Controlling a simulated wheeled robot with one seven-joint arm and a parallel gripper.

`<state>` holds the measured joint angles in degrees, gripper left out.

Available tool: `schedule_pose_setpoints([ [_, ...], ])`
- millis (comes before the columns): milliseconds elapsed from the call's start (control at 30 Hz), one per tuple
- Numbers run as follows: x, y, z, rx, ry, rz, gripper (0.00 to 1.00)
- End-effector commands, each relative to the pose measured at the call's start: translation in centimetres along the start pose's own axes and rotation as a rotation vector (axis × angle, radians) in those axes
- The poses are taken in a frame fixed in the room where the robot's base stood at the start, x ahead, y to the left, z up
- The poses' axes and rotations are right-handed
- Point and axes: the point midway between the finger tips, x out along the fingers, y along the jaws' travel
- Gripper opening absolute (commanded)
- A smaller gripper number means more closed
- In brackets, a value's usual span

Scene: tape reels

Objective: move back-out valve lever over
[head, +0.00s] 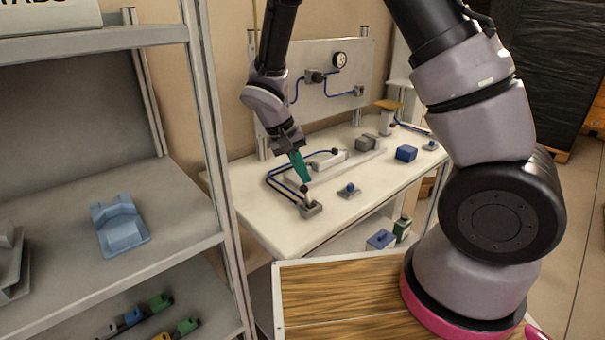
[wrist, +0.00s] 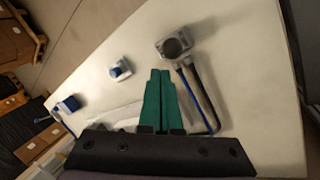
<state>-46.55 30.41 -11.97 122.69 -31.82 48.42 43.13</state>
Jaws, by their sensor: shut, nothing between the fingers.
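A grey valve block (head: 312,209) sits near the front left edge of the white table, with two hoses running to it. A short lever with a black knob (head: 305,189) rises from it. In the wrist view the valve block (wrist: 163,47) lies just beyond the fingertips, with a dark round top. My gripper (head: 306,178) points down with its teal fingers pressed together and nothing between them. The fingertips are just above the knob in the head view; I cannot tell whether they touch it. The shut fingers also show in the wrist view (wrist: 160,74).
A second small valve with a blue knob (head: 349,189) stands to the right, and a blue block (head: 406,153) farther right. A cylinder (head: 329,160) lies behind my gripper. An upright panel (head: 335,95) with gauge and hoses stands at the back. A shelf post (head: 222,190) is at left.

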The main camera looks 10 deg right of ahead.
Motion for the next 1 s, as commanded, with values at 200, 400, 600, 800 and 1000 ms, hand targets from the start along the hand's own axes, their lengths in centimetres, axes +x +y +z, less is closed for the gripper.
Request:
schedule_pose_setpoints([
  [200,-0.7,0.0,0.0,0.000,0.001,-0.001,0.00],
  [400,-4.2,-0.1,-0.1,-0.001,0.004,-0.004,0.00],
  [600,-8.1,0.0,-0.1,0.001,0.003,-0.003,0.00],
  [800,-10.4,0.0,0.0,0.000,0.001,-0.002,0.00],
  [1000,-10.8,0.0,0.0,0.000,0.000,0.000,0.00],
])
